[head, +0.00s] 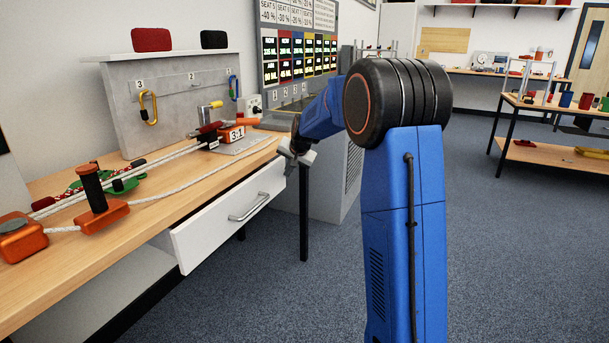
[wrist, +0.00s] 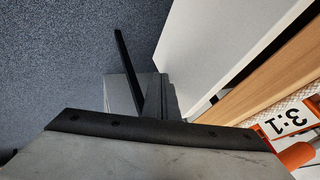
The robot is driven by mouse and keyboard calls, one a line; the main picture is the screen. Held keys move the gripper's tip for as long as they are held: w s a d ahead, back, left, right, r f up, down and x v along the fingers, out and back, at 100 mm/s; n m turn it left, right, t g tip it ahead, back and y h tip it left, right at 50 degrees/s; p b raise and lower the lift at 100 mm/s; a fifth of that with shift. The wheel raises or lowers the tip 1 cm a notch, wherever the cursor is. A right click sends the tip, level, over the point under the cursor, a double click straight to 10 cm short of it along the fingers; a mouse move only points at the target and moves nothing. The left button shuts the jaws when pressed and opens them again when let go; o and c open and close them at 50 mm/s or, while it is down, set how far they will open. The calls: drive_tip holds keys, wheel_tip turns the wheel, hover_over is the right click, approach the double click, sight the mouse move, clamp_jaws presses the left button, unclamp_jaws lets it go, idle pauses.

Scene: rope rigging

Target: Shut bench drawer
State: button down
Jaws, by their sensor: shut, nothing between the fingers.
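The bench drawer (head: 215,222) has a white front with a silver bar handle (head: 248,206). It is partly open, its front standing out from under the wooden bench top (head: 165,200). My gripper (head: 296,157) is shut and empty, near the right end of the drawer front, about bench-top height. I cannot tell whether it touches the drawer. In the wrist view the drawer's white panel (wrist: 215,35) is at the upper right, and my gripper's grey body with a black edge (wrist: 150,135) fills the bottom. The fingertips are not clear there.
On the bench are orange pulley blocks (head: 102,215), ropes and a 3:1 block (head: 231,135), which lies close to my gripper. A dark bench leg (head: 304,215) stands below it. A grey cabinet (head: 335,180) is behind. The blue carpet (head: 270,290) before the drawer is clear.

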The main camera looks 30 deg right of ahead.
sight(282, 168)
drive_tip(key=shift+w+a, duration=0.95)
drive_tip(key=shift+w, duration=0.25)
drive_tip(key=shift+w+a+r, duration=0.1)
drive_tip(key=shift+w+a, duration=0.05)
drive_tip(key=shift+w, duration=0.05)
drive_tip(key=shift+r, duration=0.1)
